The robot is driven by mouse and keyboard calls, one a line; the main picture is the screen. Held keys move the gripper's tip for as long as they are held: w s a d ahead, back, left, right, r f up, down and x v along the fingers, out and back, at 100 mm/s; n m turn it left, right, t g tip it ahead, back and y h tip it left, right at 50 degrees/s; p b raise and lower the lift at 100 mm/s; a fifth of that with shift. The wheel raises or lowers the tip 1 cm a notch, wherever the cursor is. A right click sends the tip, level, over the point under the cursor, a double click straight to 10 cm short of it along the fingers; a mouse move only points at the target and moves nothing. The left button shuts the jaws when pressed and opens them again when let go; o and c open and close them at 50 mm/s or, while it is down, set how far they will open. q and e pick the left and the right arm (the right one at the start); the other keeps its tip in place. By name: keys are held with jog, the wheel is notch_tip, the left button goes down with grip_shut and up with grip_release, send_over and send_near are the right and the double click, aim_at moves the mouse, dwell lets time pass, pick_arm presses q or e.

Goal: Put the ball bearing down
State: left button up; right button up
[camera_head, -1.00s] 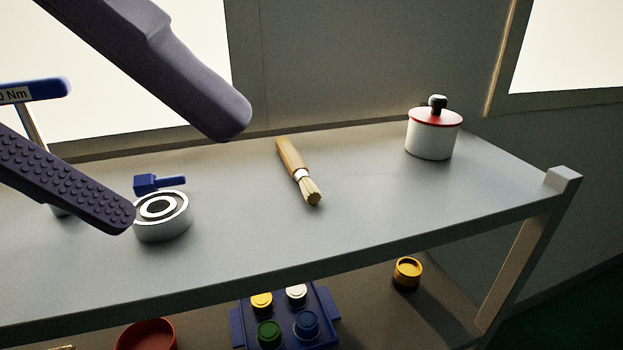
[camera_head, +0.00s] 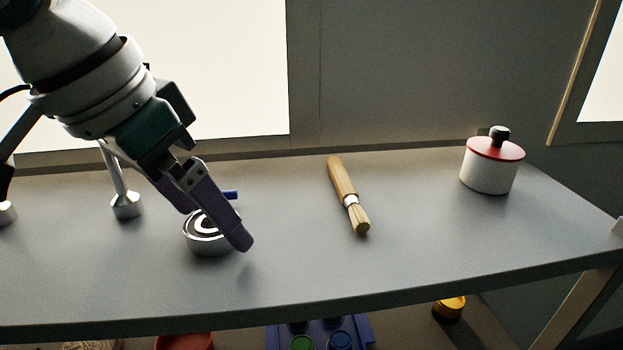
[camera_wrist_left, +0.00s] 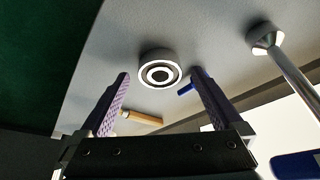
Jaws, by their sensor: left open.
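The ball bearing (camera_head: 207,243), a silver ring with a dark and white ringed top, sits flat on the grey bench. My left gripper (camera_head: 217,226) is open, with its purple fingers slanting down at the bearing. The near finger crosses in front of its right side and hides part of it. In the left wrist view the bearing (camera_wrist_left: 160,70) shows between and just past the two spread fingertips (camera_wrist_left: 160,74). I cannot tell whether a finger touches it. My right gripper is not in view.
A small blue part (camera_head: 231,194) lies just behind the bearing. A wooden brush (camera_head: 346,190) lies to the right, and a white pot with red lid (camera_head: 489,170) stands farther right. A metal tool (camera_head: 124,200) stands at left. The bench front (camera_head: 330,275) is clear.

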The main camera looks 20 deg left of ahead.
pick_arm(q)
jog(key=shift+w+f, duration=0.15)
jog(key=shift+f, duration=0.2)
grip_shut()
dwell(0.6)
